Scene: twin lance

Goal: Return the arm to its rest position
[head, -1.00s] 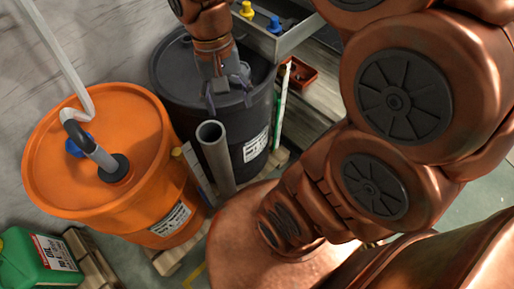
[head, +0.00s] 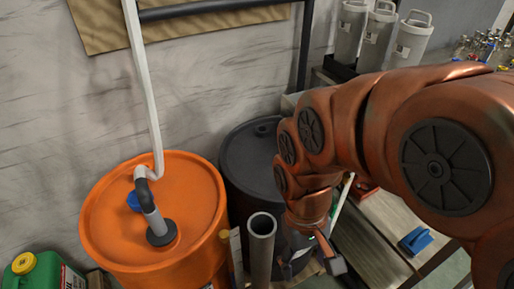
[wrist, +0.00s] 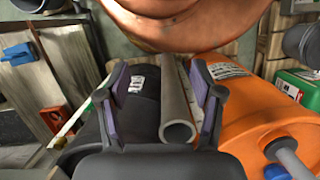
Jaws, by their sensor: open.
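My gripper (head: 328,258) shows at the end of my folded copper arm in the head view. It hangs in front of the dark grey drum (head: 248,160) and to the right of the upright grey pipe (head: 261,232). In the wrist view, the two fingers of my gripper (wrist: 159,85) stand apart with nothing held between them. The grey pipe (wrist: 176,105) shows beyond them, between the dark drum (wrist: 135,125) and the orange drum (wrist: 245,105). My arm covers much of the right side of the head view.
The orange drum (head: 195,195) carries a pump with a white pipe rising along the wall. A green canister (head: 35,270) stands at lower left. A blue object (head: 415,241) lies on the bench at right. White canisters (head: 380,35) stand at the back.

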